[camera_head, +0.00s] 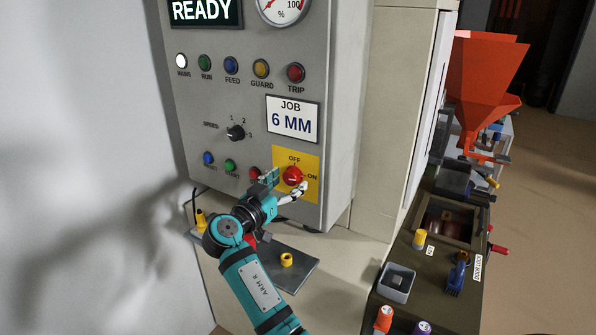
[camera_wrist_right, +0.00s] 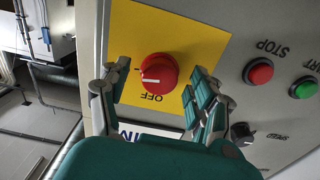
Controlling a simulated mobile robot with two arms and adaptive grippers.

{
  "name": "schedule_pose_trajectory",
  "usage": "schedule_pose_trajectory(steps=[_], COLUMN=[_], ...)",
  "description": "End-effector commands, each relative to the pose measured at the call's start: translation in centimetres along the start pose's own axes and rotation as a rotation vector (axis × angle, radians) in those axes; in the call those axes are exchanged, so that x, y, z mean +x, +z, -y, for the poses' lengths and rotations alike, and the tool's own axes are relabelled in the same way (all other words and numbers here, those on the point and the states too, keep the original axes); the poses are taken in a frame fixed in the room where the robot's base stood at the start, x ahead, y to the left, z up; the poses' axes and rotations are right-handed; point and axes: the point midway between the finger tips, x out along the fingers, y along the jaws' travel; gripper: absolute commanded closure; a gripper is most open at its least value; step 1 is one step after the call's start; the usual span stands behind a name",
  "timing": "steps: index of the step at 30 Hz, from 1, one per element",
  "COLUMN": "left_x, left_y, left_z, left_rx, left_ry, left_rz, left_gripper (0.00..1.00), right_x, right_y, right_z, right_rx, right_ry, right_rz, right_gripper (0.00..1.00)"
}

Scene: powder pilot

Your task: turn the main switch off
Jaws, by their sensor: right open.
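The main switch, a red round knob (camera_head: 292,176), sits on a yellow plate marked OFF above and ON to its right. The knob also shows in the wrist view (camera_wrist_right: 158,72), where the plate appears upside down. My right gripper (camera_head: 286,184) is open in front of the plate, with one finger on each side of the knob. In the wrist view its fingers (camera_wrist_right: 152,84) stand apart, with visible gaps to the knob. My left gripper is not in view.
Red STOP (camera_wrist_right: 259,71) and green START (camera_wrist_right: 303,88) buttons and a black speed knob (camera_head: 236,133) are near the switch. Lamps line the grey panel above; the MAINS lamp (camera_head: 181,61) is white. A bench (camera_head: 408,310) with a grey bin and bottles stands right.

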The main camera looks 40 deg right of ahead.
Motion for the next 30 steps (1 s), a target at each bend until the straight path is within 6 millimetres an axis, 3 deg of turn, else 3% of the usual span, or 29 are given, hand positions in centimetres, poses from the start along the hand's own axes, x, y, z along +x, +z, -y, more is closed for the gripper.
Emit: schedule_pose_trajectory(steps=[13, 25, 30], left_x=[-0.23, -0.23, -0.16], left_y=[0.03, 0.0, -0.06], left_z=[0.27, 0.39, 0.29], left_rx=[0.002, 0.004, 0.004], left_ry=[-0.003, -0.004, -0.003], left_rz=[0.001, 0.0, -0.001], left_gripper=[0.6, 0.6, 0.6], right_x=[-0.37, -0.33, -0.32], right_y=[0.06, 0.03, 0.04], right_z=[0.07, 0.06, 0.06], right_rx=[-0.001, 0.0, -0.007], right_ry=[0.0, 0.0, 0.0], right_rz=[0.0, 0.0, 0.0], right_gripper=[0.39, 0.91, 0.92])
